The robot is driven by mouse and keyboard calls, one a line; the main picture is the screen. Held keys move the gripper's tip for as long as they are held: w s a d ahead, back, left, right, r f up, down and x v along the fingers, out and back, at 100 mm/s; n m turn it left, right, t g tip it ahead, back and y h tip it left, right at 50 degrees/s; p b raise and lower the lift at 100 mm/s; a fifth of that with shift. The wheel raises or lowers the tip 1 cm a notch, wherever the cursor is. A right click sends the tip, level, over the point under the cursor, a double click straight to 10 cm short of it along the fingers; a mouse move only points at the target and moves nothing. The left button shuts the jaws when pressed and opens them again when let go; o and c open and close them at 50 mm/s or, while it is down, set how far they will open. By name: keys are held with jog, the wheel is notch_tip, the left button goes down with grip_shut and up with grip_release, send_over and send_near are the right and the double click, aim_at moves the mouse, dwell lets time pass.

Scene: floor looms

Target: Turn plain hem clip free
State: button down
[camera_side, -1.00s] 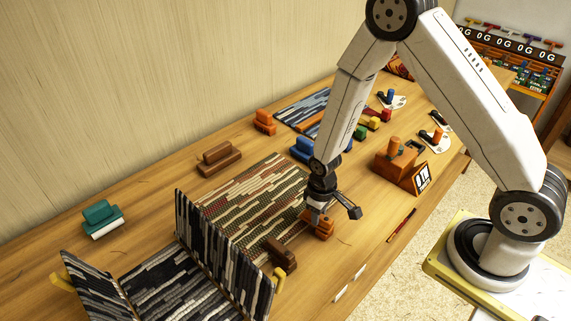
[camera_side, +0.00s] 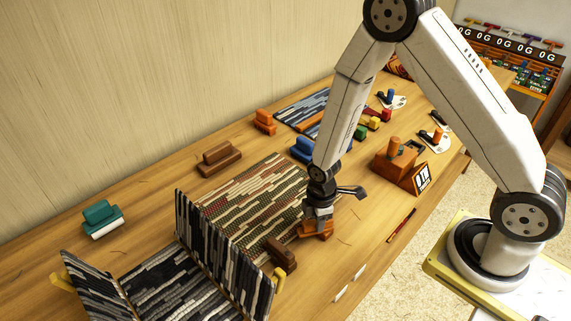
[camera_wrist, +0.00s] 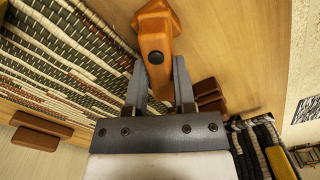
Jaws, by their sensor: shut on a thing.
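An orange-brown wooden clip (camera_side: 314,231) is at the near right corner of the striped woven mat (camera_side: 258,185). My gripper (camera_side: 319,216) points down at it and is shut on it. In the wrist view the clip (camera_wrist: 154,38) lies between the two fingers of my gripper (camera_wrist: 158,68), its dark knob towards the camera. Its far end lies over bare wood beside the mat's edge (camera_wrist: 60,45). Whether its near end still touches the mat is hidden by the fingers.
A dark brown clip (camera_side: 280,255) sits at the mat's near edge, and a brown one (camera_side: 219,158) behind it. A folded dark striped mat stands upright (camera_side: 222,250) at the front left. An orange block stand (camera_side: 395,165) is to the right.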

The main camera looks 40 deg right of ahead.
jog(key=n, duration=0.3)
jog(key=s+n, duration=0.1)
jog(key=n, duration=0.1)
jog(key=shift+a+n, duration=0.15)
jog(key=shift+n, duration=0.25)
jog(key=shift+c, duration=2.2)
grip_release()
jog(key=shift+r, duration=0.2)
notch_tip(320, 180, up, 8)
jog(key=shift+f, duration=0.25)
jog(key=shift+r, duration=0.1)
